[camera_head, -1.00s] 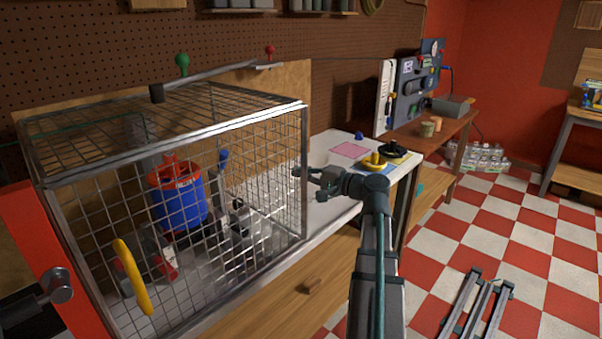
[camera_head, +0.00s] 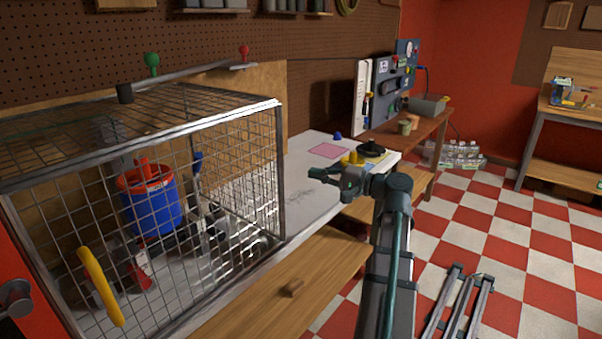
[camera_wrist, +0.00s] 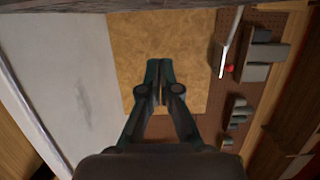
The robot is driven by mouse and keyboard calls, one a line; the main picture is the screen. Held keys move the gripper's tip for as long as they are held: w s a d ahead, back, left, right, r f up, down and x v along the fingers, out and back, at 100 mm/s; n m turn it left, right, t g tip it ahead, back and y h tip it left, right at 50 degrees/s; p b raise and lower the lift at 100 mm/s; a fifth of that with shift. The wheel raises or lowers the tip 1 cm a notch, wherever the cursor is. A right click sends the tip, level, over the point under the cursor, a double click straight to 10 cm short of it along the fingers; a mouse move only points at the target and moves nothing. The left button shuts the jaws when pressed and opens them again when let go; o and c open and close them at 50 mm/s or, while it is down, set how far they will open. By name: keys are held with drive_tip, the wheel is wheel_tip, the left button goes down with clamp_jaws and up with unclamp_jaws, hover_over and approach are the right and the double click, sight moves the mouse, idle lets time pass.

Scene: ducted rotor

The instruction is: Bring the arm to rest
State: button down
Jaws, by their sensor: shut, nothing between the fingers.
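My gripper (camera_head: 318,180) is at the end of my bent arm, to the right of the wire cage (camera_head: 281,175), over the white tabletop (camera_head: 305,205). It points left, toward the cage, and looks apart from it. In the wrist view my gripper (camera_wrist: 160,66) has its fingertips together with nothing between them. A tan board (camera_wrist: 130,60) lies beyond the fingers in that view.
The cage holds a blue and red bucket (camera_head: 152,205) and has a yellow handle (camera_head: 100,287). A pink sheet (camera_head: 328,151), yellow knob (camera_head: 352,159) and black knob (camera_head: 371,148) are farther along the table. A wooden drawer (camera_head: 325,270) is below.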

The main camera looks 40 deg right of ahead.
drive_tip(key=w+d+f+g+h+b, duration=0.15)
drive_tip(key=d+f, duration=0.25)
drive_tip(key=f, duration=0.8)
drive_tip(key=d+f+g+h+b, duration=0.1)
drive_tip(key=d+f+g+h, duration=0.25)
drive_tip(key=f, duration=0.75)
drive_tip(key=a+f+n+g+y+p, duration=0.2)
drive_tip(key=a+f+n+g, duration=0.3)
drive_tip(key=a+f, duration=1.75)
drive_tip(key=s+a+f+n+g+p, duration=0.2)
drive_tip(key=s+a+f+g, duration=0.5)
drive_tip(key=s+a+f, duration=0.7)
drive_tip(key=s+a+f+n+g+h+p, duration=0.1)
drive_tip(key=s+a+f+n+g+h, duration=0.1)
drive_tip(key=s, duration=0.8)
drive_tip(key=s+a+f+n+g+h+p, duration=0.1)
drive_tip(key=s+a+f+n+g+h, duration=0.1)
drive_tip(key=s+a, duration=0.5)
drive_tip(key=s+f+n+g, duration=0.1)
drive_tip(key=s+f+g, duration=0.1)
drive_tip(key=s+f, duration=0.1)
drive_tip(key=shift+s+f+n+h, duration=0.25)
drive_tip(key=shift+s+n+h, duration=0.15)
drive_tip(key=shift+s, duration=0.15)
